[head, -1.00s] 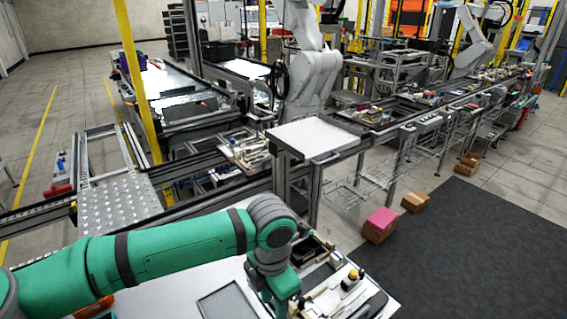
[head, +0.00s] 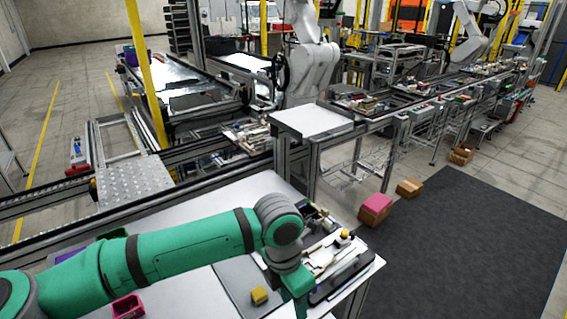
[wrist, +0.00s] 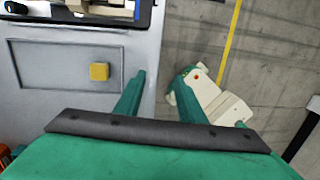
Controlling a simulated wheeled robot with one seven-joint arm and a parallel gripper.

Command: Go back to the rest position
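My gripper (wrist: 161,76) shows two green fingers standing apart in the wrist view, with nothing between them but the table's edge and floor beyond. In the head view my green arm reaches right across the white table (head: 205,205), and the fingers are hidden below the wrist. A yellow block (head: 259,295) lies on a grey rectangular panel (head: 236,273) on the table. In the wrist view the block (wrist: 99,71) lies left of the fingers, apart from them.
A fixture pallet with parts (head: 340,262) sits at the table's right end, close beside my wrist. A magenta bin (head: 128,307) and a green bin (head: 112,234) stand on the left. A pink-topped box (head: 375,207) is on the floor beyond. A dark mat (head: 470,230) lies clear at right.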

